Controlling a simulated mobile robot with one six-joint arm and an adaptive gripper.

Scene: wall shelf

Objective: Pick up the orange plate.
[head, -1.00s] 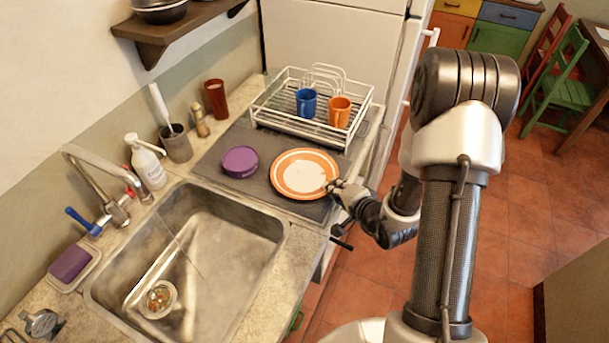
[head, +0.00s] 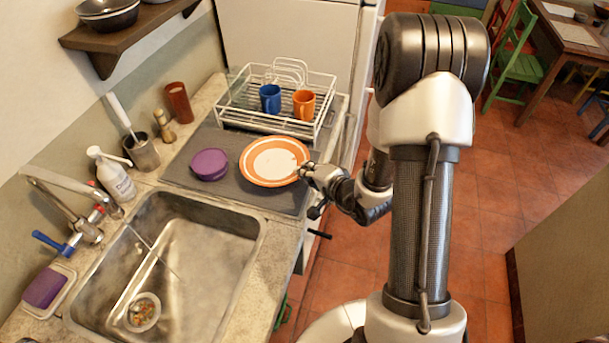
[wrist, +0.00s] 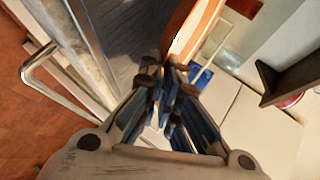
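The orange plate (head: 248,172) has a broad orange rim and a cream centre, and sits over the dark mat on the counter. My gripper (head: 304,172) is at its right edge in the head view. In the wrist view the plate (wrist: 196,28) shows nearly edge-on at the top, and its near rim runs down to my fingertips (wrist: 163,75). The fingers are closed together on that rim. The plate appears slightly raised above the mat; the gap beneath it is hard to see.
A purple round container (head: 209,164) stands left of the plate. A white dish rack (head: 232,112) with a blue mug (head: 270,99) and an orange mug (head: 304,104) is behind. The sink (head: 250,243) lies in front. The dark mat (head: 235,192) lies beneath.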

